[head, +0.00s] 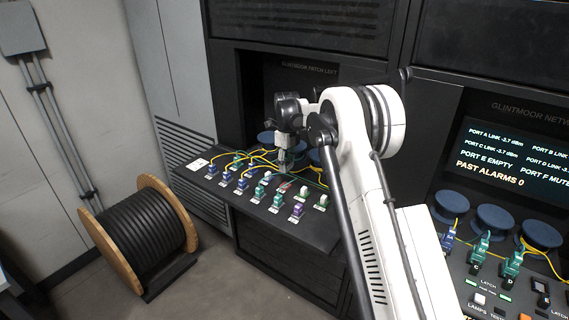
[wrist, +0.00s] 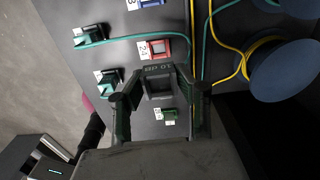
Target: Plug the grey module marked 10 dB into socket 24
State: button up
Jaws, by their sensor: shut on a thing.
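My gripper (wrist: 160,92) is shut on the grey module (wrist: 159,86), whose 10 dB marking reads upside down in the wrist view. The module sits between the two fingers, just beside the red-framed spot labelled 24 (wrist: 157,49) on the dark panel. I cannot tell how high the module is above the panel, and the opening of socket 24 is not clear. In the head view my gripper (head: 284,160) hangs over the middle of the patch shelf, and a small red patch (head: 285,187) shows just below it.
Green plugs (wrist: 92,34) with teal leads stand close by on the dark patch shelf (head: 310,232). A small green piece (wrist: 170,114) lies near the fingers. Yellow and teal cables (wrist: 228,50) run close to one finger, beside a blue spool (wrist: 283,72).

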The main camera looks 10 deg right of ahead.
aim_at(285, 187)
jog(key=shift+w+a+f, duration=0.15)
jog(key=shift+a+f, duration=0.05)
jog(key=shift+a, duration=0.05)
jog(key=shift+f+b, duration=0.6)
jog(key=shift+f, duration=2.45)
jog(key=shift+b, duration=0.95)
jog(key=shift+f+b, duration=0.45)
jog(key=shift+f, duration=0.1)
jog(key=o, duration=1)
jog(key=shift+o, duration=0.2)
jog(key=shift+r, duration=0.15)
